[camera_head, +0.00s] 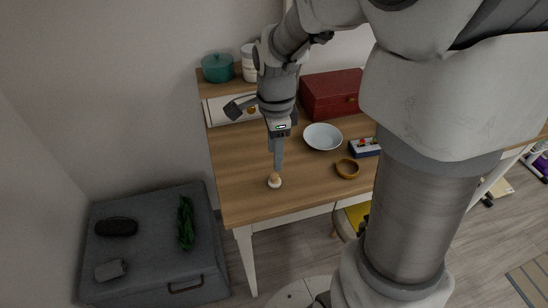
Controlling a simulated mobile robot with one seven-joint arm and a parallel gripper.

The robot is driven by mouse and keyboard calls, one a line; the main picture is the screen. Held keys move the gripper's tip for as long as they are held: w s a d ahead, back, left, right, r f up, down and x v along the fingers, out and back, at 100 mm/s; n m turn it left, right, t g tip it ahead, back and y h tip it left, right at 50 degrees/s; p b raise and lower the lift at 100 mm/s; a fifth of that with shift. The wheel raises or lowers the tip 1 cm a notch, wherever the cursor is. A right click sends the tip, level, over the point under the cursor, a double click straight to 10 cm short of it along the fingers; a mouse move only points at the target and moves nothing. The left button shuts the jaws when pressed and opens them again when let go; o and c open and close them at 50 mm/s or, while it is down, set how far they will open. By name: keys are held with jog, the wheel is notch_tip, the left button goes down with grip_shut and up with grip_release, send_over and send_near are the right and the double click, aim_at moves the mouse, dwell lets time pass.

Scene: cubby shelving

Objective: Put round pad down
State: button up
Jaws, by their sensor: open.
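A small round object, pale with a tan top (274,181), rests on the wooden desk (240,185) near its front left part. It appears to be the round pad, but it is too small to be sure. My gripper (276,168) points down right above it. My gripper is open, with its fingertips close to the object's top. I cannot tell whether the fingers touch it. The fingers appear edge-on, so the gap between them is hidden.
On the desk are a pale bowl (323,136), a brown ring-like dish (347,168), a small blue box (364,148) and a red chest (331,93). A teal pot (217,68) and a jar (249,63) stand on the back shelf.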

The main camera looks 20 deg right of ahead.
notch_tip(320, 180, up, 10)
jog(key=p, duration=0.3)
jog(key=s+r+n+t, duration=0.2)
jog(key=s+n, duration=0.5)
jog(key=n, duration=0.2)
jog(key=s+r+n+t, duration=0.3)
jog(key=s+n, duration=0.4)
jog(key=n, duration=0.2)
jog(key=shift+r+n, duration=0.3)
jog(key=shift+r, duration=0.05)
notch_tip(320, 180, up, 13)
jog(key=p, duration=1.3)
jog(key=shift+r, duration=0.2)
jog(key=shift+f, duration=0.1)
